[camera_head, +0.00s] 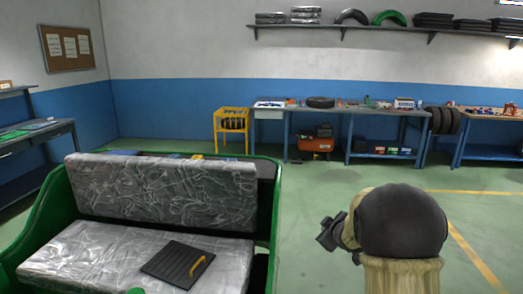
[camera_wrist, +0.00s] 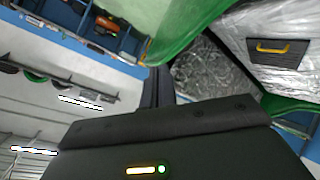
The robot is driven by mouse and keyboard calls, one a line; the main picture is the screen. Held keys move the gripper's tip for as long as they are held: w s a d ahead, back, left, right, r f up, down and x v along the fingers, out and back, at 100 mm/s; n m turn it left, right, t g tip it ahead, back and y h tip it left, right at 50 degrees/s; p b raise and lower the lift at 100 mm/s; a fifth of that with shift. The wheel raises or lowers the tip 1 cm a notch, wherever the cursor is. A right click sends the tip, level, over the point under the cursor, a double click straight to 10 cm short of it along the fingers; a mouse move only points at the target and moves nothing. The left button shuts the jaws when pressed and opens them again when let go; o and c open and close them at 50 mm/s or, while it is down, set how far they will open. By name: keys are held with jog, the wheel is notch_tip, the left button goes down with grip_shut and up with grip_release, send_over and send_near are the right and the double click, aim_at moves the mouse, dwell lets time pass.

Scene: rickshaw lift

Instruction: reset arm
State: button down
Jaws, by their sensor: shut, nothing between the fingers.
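My gripper (camera_head: 328,236) hangs beside the rickshaw, to the right of its green side, in the head view. It is shut and empty, apart from everything around it. My forearm in its light cover and dark rounded joint stands right of it. In the wrist view the dark fingers (camera_wrist: 157,88) show past the gripper's dark body, and the view is tilted. The rickshaw (camera_head: 45,203) has a green body and a seat wrapped in silvery plastic (camera_head: 75,250). A black panel with a yellow handle (camera_head: 165,262) lies on the seat; it also shows in the wrist view (camera_wrist: 290,57).
A blue workbench (camera_head: 350,112) with tools runs along the back wall, with a yellow crate stand (camera_head: 231,128) at its left. A shelf with tires (camera_head: 345,28) hangs above. A dark table (camera_head: 40,137) stands at left. Green floor (camera_head: 310,183) is clear between.

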jog(key=s+a+m+g+p, duration=0.1)
jog(key=s+m+g, duration=0.2)
jog(key=s, duration=0.8)
jog(key=s+a+f+m+g+p, duration=0.1)
jog(key=s+a+m+g, duration=0.1)
jog(key=s, duration=0.8)
jog(key=s+a+f+m+g+p, duration=0.1)
jog(key=s+a+m+g, duration=0.1)
jog(key=s, duration=0.9)
jog(key=shift+s+m+g+h+p, duration=0.35)
jog(key=shift+m+g, duration=0.55)
jog(key=shift+m, duration=0.3)
